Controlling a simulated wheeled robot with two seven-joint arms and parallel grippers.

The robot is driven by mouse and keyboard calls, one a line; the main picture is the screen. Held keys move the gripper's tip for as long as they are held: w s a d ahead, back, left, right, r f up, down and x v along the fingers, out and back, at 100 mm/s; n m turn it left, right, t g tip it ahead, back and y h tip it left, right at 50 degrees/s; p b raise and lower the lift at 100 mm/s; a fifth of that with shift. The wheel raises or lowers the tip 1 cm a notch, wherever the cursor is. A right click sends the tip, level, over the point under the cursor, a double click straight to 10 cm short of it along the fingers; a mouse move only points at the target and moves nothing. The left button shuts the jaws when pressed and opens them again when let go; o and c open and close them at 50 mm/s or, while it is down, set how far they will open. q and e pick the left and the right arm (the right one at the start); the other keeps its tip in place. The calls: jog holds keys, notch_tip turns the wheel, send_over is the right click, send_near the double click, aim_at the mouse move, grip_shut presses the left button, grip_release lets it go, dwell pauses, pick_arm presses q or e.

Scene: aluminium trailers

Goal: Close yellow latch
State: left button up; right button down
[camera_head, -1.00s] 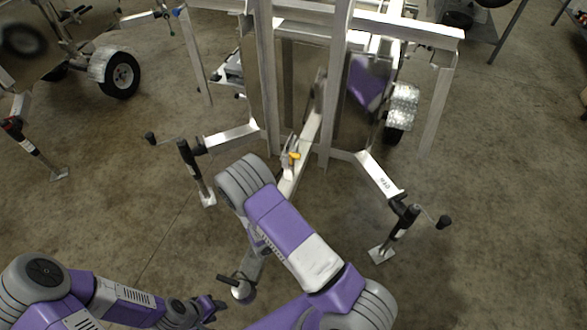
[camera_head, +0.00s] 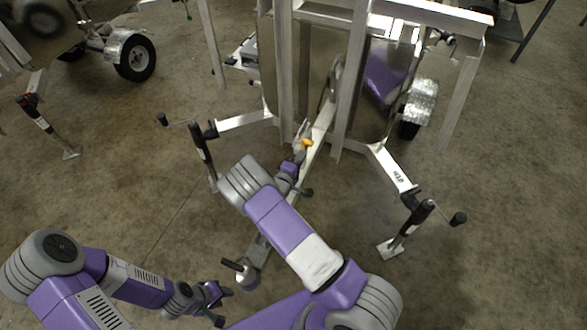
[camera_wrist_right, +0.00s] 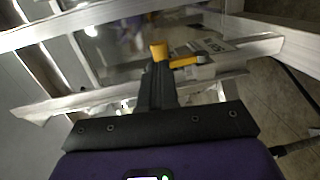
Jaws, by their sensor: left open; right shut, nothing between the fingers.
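The yellow latch (camera_head: 307,143) sits on the aluminium drawbar of the trailer, just in front of the upright frame. In the right wrist view the yellow latch (camera_wrist_right: 185,62) shows just past my fingertips, partly hidden by them. My right gripper (camera_wrist_right: 160,68) is shut with nothing held, its dark fingers at the latch; whether they touch it I cannot tell. In the head view my right gripper (camera_head: 299,155) is small and partly hidden by my arm. My left gripper (camera_head: 222,296) is open and empty, low and away from the latch.
The drawbar (camera_head: 316,135) runs from the trailer frame down to the coupling (camera_head: 246,275). Jack stands with crank handles flank it at left (camera_head: 204,155) and right (camera_head: 408,228). Another trailer wheel (camera_head: 136,60) stands at upper left. Concrete floor is open at lower right.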

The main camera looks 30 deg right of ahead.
aim_at(309, 143)
jog(key=shift+b+x, duration=0.3)
jog(key=shift+x, duration=1.6)
jog(key=shift+w+d+r+g, duration=0.15)
jog(key=shift+w+d+g, duration=0.05)
jog(key=shift+d+g, duration=0.1)
jog(key=shift+w+d+r+y+p, duration=0.1)
jog(key=shift+d+r+y+p, duration=0.05)
jog(key=shift+y+p, duration=0.15)
